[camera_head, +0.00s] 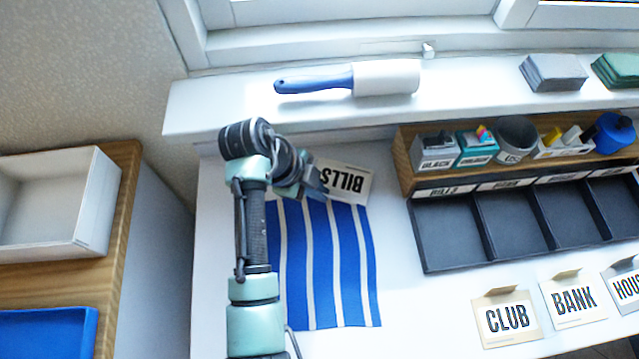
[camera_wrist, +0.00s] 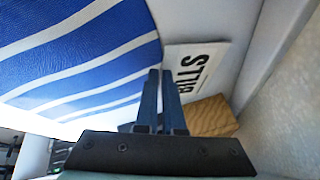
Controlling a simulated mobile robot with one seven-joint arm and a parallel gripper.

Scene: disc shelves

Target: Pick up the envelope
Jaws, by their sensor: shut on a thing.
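A cream envelope marked BILLS (camera_head: 352,185) is at the upper edge of the blue and white striped cloth (camera_head: 330,265). My gripper (camera_head: 318,188) reaches it from the left and is shut on its left end. In the wrist view the envelope (camera_wrist: 205,62) extends right from my fingertips (camera_wrist: 161,74), and the striped cloth (camera_wrist: 75,60) lies to the left. Where the fingers grip is partly hidden. Whether the envelope is lifted off the surface is hard to tell. Three other envelopes, CLUB (camera_head: 507,320), BANK (camera_head: 573,300) and a partly cut-off HOUS (camera_head: 625,288), are at the lower right.
A black tray with several compartments (camera_head: 447,262) is at right, below a wooden organizer (camera_head: 404,165) of small boxes. A blue-handled lint roller (camera_head: 385,78) lies on the sill. A white box (camera_head: 90,205) and blue tray (camera_head: 45,340) are at left. White surface is clear between cloth and tray.

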